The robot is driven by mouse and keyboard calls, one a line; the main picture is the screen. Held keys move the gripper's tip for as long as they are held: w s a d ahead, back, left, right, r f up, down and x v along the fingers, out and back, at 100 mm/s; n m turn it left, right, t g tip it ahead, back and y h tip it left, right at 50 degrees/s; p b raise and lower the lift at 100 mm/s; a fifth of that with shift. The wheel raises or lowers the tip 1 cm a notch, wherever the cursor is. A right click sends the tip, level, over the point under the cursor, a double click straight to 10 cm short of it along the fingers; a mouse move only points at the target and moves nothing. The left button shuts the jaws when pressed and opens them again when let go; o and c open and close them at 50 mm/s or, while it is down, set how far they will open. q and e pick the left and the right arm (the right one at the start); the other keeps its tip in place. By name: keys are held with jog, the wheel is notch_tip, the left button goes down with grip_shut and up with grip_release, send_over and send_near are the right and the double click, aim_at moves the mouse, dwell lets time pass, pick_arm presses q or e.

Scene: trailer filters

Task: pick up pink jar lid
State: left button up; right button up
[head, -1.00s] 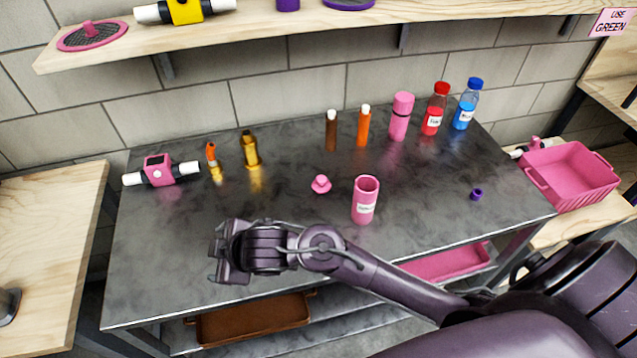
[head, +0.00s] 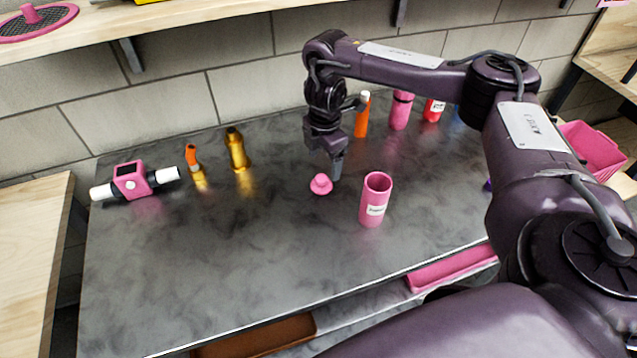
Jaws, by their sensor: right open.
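The pink jar lid (head: 321,185) lies on the dark metal table, a small disc with a knob on top. The open pink jar (head: 375,200) with a white label stands upright to its right. My right gripper (head: 337,172) points down just behind and to the right of the lid, its fingertips close to it. It is open with nothing seen between the fingers; I cannot tell whether it touches the lid. My left gripper is not in view.
On the table (head: 240,275) stand an orange tube (head: 362,115), a closed pink bottle (head: 400,110) and a red bottle (head: 433,110) behind my arm. An amber bottle (head: 237,150), an orange item (head: 192,158) and a pink-and-white device (head: 132,181) are left. The front is clear.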

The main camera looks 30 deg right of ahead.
aim_at(323, 177)
notch_tip(323, 177, down, 2)
jog(key=shift+s+f, duration=0.1)
jog(key=shift+f, duration=0.35)
notch_tip(323, 177, down, 4)
jog(key=shift+a+f+p, duration=0.15)
jog(key=shift+f+p, duration=0.05)
jog(key=shift+p, duration=0.35)
jog(key=shift+c, duration=0.3)
jog(key=c, duration=1)
